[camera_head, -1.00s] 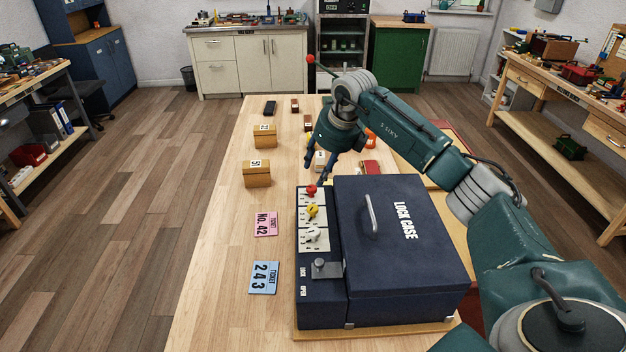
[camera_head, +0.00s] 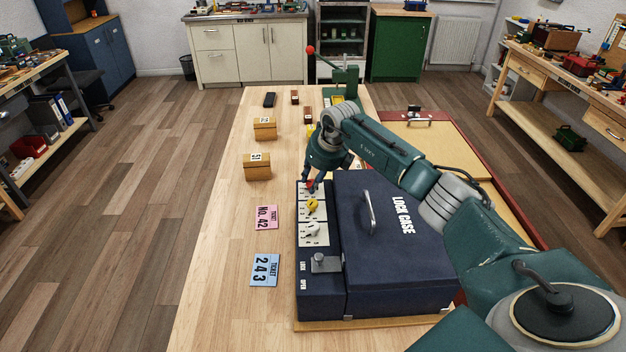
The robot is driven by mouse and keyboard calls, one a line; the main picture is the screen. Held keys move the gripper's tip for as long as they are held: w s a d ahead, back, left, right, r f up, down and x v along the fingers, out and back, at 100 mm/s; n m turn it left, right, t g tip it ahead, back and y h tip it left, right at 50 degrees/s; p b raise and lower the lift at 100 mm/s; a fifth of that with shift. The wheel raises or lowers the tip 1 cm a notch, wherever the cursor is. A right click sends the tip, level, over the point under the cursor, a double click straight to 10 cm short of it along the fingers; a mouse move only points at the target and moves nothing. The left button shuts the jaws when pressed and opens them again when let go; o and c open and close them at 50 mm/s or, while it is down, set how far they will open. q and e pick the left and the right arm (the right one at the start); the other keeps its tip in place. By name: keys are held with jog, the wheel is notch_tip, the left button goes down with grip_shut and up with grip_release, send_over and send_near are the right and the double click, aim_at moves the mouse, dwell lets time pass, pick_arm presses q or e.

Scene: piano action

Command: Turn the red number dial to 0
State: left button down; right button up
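The dark blue lock case (camera_head: 385,275) sits on the wooden table with a pale dial strip along its left side. The red number dial (camera_head: 310,187) is at the far end of the strip, partly hidden by my gripper. The yellow dial (camera_head: 312,205) and the white dial (camera_head: 312,229) are nearer. My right gripper (camera_head: 309,182) points down at the red dial, its fingers at or around it. Whether the fingers grip the dial is too small to tell. The dial's number cannot be read. My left gripper is not in view.
A metal latch knob (camera_head: 324,263) is at the near end of the strip, by LOCK and OPEN labels. A pink ticket (camera_head: 265,217) and a blue ticket (camera_head: 264,270) lie left of the case. Small wooden boxes (camera_head: 257,167) stand farther back. The table's left side is mostly clear.

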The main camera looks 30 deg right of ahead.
jog(key=shift+r, duration=0.1)
grip_shut()
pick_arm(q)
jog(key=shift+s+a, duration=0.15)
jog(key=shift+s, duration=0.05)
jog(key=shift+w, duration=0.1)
pick_arm(e)
jog(key=shift+w, duration=0.1)
